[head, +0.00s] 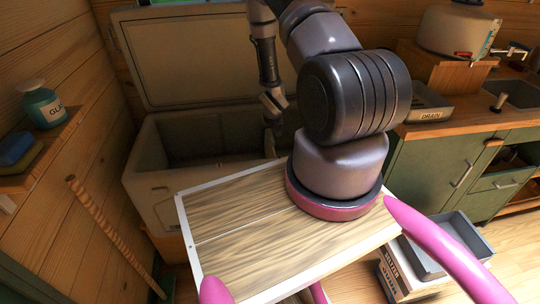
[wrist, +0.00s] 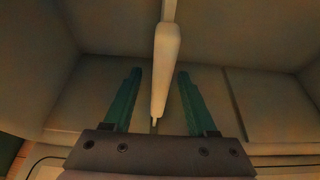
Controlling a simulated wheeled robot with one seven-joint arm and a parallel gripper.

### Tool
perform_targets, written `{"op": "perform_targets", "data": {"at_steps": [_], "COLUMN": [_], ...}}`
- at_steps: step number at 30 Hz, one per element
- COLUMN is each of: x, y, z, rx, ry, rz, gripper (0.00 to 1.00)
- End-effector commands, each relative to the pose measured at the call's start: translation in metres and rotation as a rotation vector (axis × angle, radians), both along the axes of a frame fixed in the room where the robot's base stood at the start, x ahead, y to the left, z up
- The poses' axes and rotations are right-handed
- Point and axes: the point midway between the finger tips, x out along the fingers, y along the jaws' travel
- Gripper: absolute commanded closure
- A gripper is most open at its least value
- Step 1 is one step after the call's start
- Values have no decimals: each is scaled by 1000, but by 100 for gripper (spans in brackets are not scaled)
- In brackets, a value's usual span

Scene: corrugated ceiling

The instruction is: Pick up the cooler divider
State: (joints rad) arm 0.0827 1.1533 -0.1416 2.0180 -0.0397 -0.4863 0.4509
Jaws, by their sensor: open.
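The cooler (head: 165,205) stands against the back wall with its lid (head: 185,60) raised. My arm reaches over it, and my gripper (head: 272,135) is at the right part of its opening, partly hidden by my arm. In the wrist view my gripper (wrist: 158,73) shows two green fingers, apart and open. A pale, narrow upright piece (wrist: 166,60), which looks like the cooler divider seen edge-on, runs between the fingers. A gap shows on both sides of it. I cannot make out the divider in the head view.
A wood-topped board with a white edge (head: 240,225) lies in front of the cooler. A shelf at left holds a teal bottle (head: 43,105) and a blue sponge (head: 15,148). A wooden pole (head: 105,225) leans at left. Green cabinets (head: 435,175) stand at right.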

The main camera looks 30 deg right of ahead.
Motion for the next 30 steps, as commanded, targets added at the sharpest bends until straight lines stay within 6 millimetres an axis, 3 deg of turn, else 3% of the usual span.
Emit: {"op": "perform_targets", "data": {"at_steps": [4, 12, 13, 17, 18, 30], "x": [7, 8, 8, 8, 8, 8], "y": [-2, -2, -2, -2, -2, -2], "z": [-17, -20, -20, -20, -20, -20], "rx": [0, 0, 0, 0, 0, 0], "ry": [0, -1, -1, -1, 0, 0], "rz": [1, 0, 0, 0, 0, 0], "gripper": [43, 43, 46, 96, 100, 100]}}
